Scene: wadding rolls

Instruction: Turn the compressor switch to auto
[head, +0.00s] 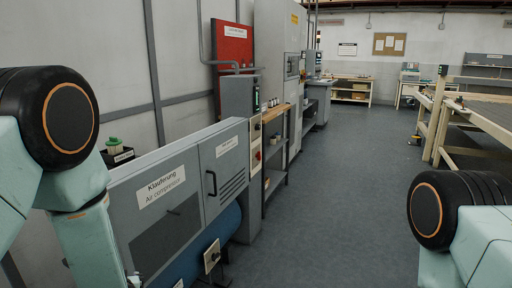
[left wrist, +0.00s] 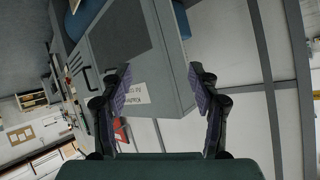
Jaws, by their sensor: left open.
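The grey air compressor cabinet (head: 175,190) stands at the left in the head view, with a white "Air compressor" label (head: 161,186). Its blue tank (head: 222,236) lies below. A small pale plate with a dark part (head: 212,257) is on the tank's front; it may be the compressor switch, but its setting is too small to read. My left gripper (left wrist: 160,75) is open and empty in the left wrist view, its fingers apart with the cabinet (left wrist: 180,55) beyond them. The switch is not seen there. My right gripper is out of view.
A grey control post (head: 240,100) with a red knob panel (head: 256,158) stands beyond the cabinet. A red box (head: 232,42) hangs on the wall. A wooden-framed table (head: 480,110) is at the right. The floor (head: 340,190) between is clear.

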